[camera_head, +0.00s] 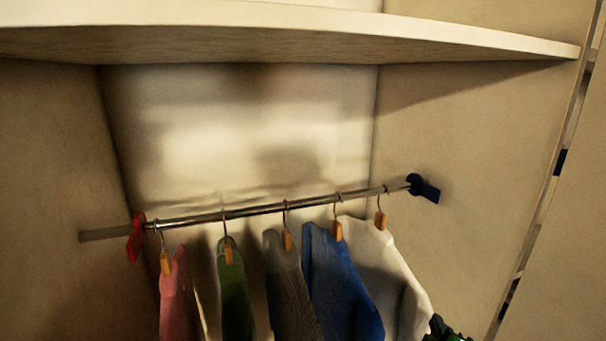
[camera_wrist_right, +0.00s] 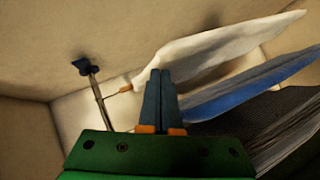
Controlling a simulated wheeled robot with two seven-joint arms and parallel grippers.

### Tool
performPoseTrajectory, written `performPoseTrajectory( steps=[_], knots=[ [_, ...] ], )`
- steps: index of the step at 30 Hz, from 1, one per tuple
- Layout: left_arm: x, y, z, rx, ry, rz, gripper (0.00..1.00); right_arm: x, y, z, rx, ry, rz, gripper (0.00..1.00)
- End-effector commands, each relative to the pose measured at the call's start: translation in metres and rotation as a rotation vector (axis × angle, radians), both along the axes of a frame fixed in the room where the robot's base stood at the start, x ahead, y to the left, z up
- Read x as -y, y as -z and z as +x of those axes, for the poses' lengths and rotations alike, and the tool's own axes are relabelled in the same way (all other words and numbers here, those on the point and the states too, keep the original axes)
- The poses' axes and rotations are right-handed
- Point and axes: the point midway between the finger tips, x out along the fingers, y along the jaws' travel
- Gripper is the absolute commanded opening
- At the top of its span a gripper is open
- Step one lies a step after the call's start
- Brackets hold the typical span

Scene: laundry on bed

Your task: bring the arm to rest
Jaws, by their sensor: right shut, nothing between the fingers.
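My right gripper (camera_wrist_right: 161,100) shows in the right wrist view, with its two dark fingers together and nothing between them. The white garment (camera_wrist_right: 215,50) and the blue garment (camera_wrist_right: 250,85) hang beyond its fingers in that view. In the head view a small green and dark part of my right gripper (camera_head: 445,330) shows at the bottom edge, right of the white garment (camera_head: 385,260). Whether it touches the garment cannot be told. My left gripper is not in view.
A metal rod (camera_head: 270,208) spans the closet under a shelf (camera_head: 300,38). Pink (camera_head: 178,295), green (camera_head: 233,290), grey (camera_head: 285,280) and blue (camera_head: 335,280) garments hang from it too. A red piece (camera_head: 136,238) and a dark blue bracket (camera_head: 424,189) sit near its ends.

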Motion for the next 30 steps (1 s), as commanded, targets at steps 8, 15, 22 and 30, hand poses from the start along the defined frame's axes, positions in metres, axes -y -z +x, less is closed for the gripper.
performPoseTrajectory(
  steps=[8,15,22,30],
  knots=[
    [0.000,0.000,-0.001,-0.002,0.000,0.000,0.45,-0.031,0.106,-0.070,-0.265,0.105,0.396,0.00],
    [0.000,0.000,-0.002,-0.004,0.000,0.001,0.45,-0.056,0.178,-0.164,-0.512,0.344,0.740,0.00],
    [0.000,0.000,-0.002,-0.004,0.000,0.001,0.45,-0.069,0.236,-0.216,-0.654,0.537,0.892,0.00],
    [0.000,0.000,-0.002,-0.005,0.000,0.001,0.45,-0.069,0.341,-0.230,-0.718,0.556,0.864,0.00]
  ],
)
